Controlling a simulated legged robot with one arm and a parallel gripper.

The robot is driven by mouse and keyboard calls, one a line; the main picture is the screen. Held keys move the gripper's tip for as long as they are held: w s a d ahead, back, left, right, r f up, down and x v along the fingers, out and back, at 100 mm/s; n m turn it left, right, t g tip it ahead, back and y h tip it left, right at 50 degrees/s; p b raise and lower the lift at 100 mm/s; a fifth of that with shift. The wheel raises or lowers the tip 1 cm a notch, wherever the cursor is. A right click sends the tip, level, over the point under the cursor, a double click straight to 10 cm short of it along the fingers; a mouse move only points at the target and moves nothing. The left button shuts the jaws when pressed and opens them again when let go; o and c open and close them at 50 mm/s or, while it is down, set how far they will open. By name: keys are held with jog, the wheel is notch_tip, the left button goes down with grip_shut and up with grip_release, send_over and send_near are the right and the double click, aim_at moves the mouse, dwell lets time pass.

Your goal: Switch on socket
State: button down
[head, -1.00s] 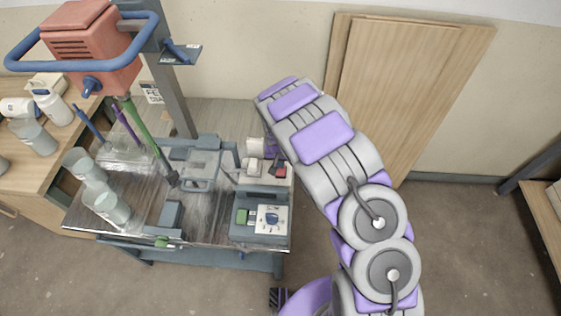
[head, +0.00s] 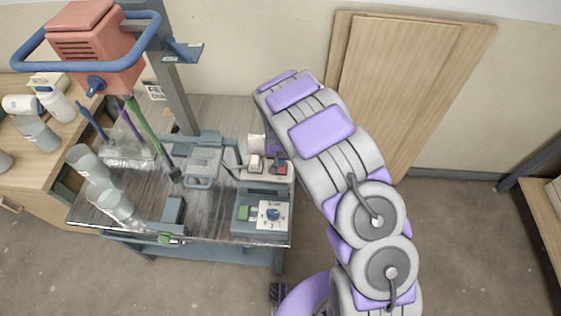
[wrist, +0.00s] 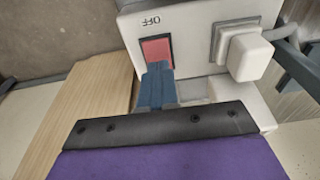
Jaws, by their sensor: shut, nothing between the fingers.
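The white socket box (head: 262,175) sits at the back right of the work cart, beside my arm. In the wrist view the socket box (wrist: 200,20) fills the top. Its red switch (wrist: 155,48) sits in a dark frame, with the word OFF upside down above it. A white plug (wrist: 246,57) sits in the socket to the right of the switch. My gripper (wrist: 157,70) is shut and empty, its blue-grey fingertips at the lower edge of the switch. I cannot tell whether they touch it. The head view shows the switch (head: 282,169), but my arm mostly hides the gripper.
A control box (head: 261,212) with a green button and a dial stands in front of the socket. A red mixer head (head: 92,45) hangs over the cart's left side. Clear buckets (head: 115,203) stand at the cart's left. Wooden boards (head: 405,90) lean on the wall.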

aim_at(281, 170)
notch_tip(281, 170, up, 12)
jog(key=s+p, duration=0.2)
jog(key=shift+r+p, duration=0.2)
jog(key=shift+p, duration=0.15)
jog(key=shift+a, duration=0.25)
jog(key=shift+w+d+b, duration=0.4)
jog(key=shift+w+b, duration=0.15)
